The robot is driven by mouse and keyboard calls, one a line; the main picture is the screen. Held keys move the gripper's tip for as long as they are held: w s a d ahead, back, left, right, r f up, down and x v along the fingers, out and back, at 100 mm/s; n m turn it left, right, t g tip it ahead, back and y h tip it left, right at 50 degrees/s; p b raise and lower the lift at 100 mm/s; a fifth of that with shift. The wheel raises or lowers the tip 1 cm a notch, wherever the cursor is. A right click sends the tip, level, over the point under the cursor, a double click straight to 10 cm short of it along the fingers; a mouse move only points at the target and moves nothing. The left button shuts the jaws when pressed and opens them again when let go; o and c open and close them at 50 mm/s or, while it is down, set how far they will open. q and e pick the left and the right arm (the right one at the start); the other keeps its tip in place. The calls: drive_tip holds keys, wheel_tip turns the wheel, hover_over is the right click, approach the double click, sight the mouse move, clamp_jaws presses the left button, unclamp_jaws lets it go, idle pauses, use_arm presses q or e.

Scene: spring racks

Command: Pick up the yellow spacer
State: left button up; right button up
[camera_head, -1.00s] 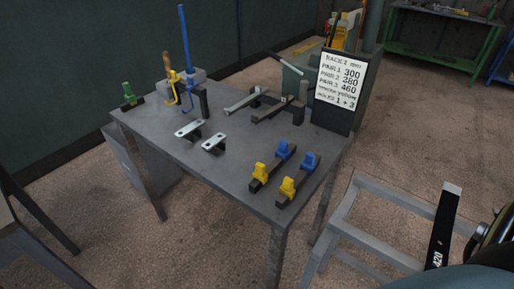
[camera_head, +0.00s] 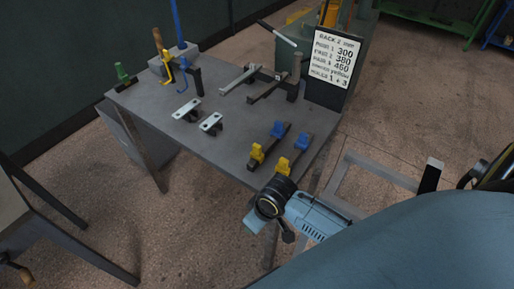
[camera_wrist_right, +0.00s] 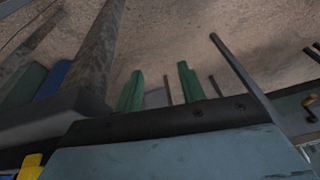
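Several yellow parts are on the grey table (camera_head: 225,150) in the head view, and I cannot tell for certain which is the spacer. Two yellow blocks, one on the left bar (camera_head: 257,153) and one on the right bar (camera_head: 283,165), sit at the near ends of dark bars, with blue blocks at the far ends. A yellow hook-shaped piece (camera_head: 168,72) is at the back left. My right gripper (camera_wrist_right: 160,88) has its fingers apart with nothing between them. In the head view, my right wrist is in front of the table's near edge. My left gripper is out of view.
A sign (camera_head: 334,58) stands at the table's back right. Two silver plates (camera_head: 186,110) and long grey bars (camera_head: 268,88) lie mid-table. A blue rod (camera_head: 178,22) stands at the back left. A grey frame (camera_head: 375,168) stands to the right. A yellow part (camera_wrist_right: 30,168) shows in the wrist view.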

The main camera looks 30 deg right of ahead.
drive_tip(key=w+d+r+n+g, duration=0.1)
drive_tip(key=w+d+r+n, duration=0.1)
drive_tip(key=w+r, duration=0.75)
wheel_tip(320, 180, up, 14)
drive_tip(key=m+g+h+p, duration=0.1)
drive_tip(key=g+h+p, duration=0.1)
hover_over(257, 146)
drive_tip(key=f, duration=0.4)
drive_tip(key=f+b, duration=0.1)
drive_tip(key=f, duration=0.2)
drive_tip(key=shift+d, duration=0.25)
drive_tip(key=shift+a+f+b, duration=0.2)
drive_tip(key=shift+f+b, duration=0.1)
drive_tip(key=shift+f, duration=2.55)
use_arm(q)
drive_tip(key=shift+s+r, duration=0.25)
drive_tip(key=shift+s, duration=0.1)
use_arm(e)
drive_tip(key=c, duration=0.9)
